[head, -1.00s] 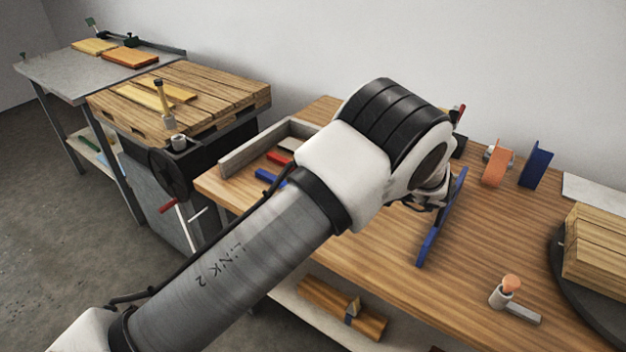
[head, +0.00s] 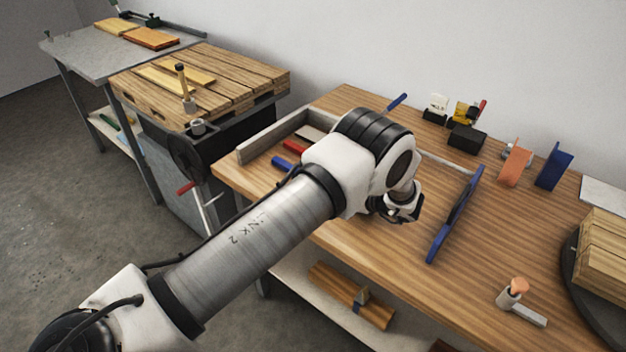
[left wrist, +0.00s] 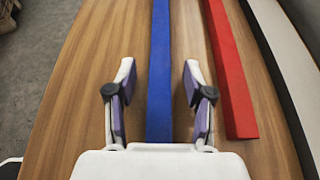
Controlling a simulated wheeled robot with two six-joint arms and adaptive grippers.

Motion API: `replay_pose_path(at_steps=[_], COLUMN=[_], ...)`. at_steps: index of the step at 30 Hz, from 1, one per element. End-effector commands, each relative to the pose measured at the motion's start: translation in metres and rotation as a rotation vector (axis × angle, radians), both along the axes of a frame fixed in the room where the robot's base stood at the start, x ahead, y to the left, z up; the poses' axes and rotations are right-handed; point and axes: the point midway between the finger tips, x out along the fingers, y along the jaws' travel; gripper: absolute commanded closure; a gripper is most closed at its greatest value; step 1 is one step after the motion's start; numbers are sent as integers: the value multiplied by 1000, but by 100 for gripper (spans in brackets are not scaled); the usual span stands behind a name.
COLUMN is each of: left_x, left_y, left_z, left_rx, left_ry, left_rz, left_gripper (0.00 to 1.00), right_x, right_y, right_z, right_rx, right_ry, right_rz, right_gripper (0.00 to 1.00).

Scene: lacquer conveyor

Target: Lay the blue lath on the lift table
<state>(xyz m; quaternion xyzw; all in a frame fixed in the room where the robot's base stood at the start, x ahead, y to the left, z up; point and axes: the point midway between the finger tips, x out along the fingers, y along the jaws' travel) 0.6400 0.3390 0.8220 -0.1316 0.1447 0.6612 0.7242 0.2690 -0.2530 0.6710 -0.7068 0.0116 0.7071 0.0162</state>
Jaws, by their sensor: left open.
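The blue lath (left wrist: 159,70) lies flat on the wooden bench. In the left wrist view it runs lengthwise between the two fingers of my left gripper (left wrist: 159,80), which is open and empty. In the head view one end of the blue lath (head: 283,163) shows left of my arm; the rest is hidden behind it. My left gripper (head: 402,212) is over the bench, fingers hard to make out there. A slatted wooden top (head: 235,82) on a dark body with a handwheel, at left, looks like the lift table. My right gripper is not in view.
A red lath (left wrist: 229,70) lies right of the blue one, with a grey rim (left wrist: 284,60) beyond. A long blue bar (head: 455,215) is right of my gripper. Orange (head: 514,164) and blue (head: 553,170) blocks stand behind. A round turntable (head: 575,285) is at right.

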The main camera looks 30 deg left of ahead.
Motion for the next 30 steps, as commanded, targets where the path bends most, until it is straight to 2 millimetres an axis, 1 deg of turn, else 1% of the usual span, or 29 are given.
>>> replay_pose_path(at_steps=[5, 6, 8, 9, 10, 11, 20, 23, 26, 30], left_x=[0, 0, 0, 0, 0, 0, 0, 1, 1, 1], left_y=[2, 1, 1, 1, 1, 1, 1, 1, 1, 1], left_z=[-1, -1, -1, -1, -1, -1, 0, 6, 23, 58], left_rx=[0, 0, 0, 0, 0, 0, 0, 0, 1, 2], left_ry=[0, 0, 0, 0, 0, 0, 0, -2, -3, -5], left_rz=[-1, -1, -1, -1, -1, -1, -1, 0, 0, 0], left_gripper=[48, 52, 73, 87, 98, 100, 100, 100, 100, 100], right_x=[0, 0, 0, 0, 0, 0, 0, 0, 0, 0], right_y=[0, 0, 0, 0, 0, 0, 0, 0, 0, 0], right_z=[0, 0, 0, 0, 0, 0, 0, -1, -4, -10], right_rx=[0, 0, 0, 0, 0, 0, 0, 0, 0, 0], right_ry=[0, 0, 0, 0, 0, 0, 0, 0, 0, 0], right_rz=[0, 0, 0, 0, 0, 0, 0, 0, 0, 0], right_gripper=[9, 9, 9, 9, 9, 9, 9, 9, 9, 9])
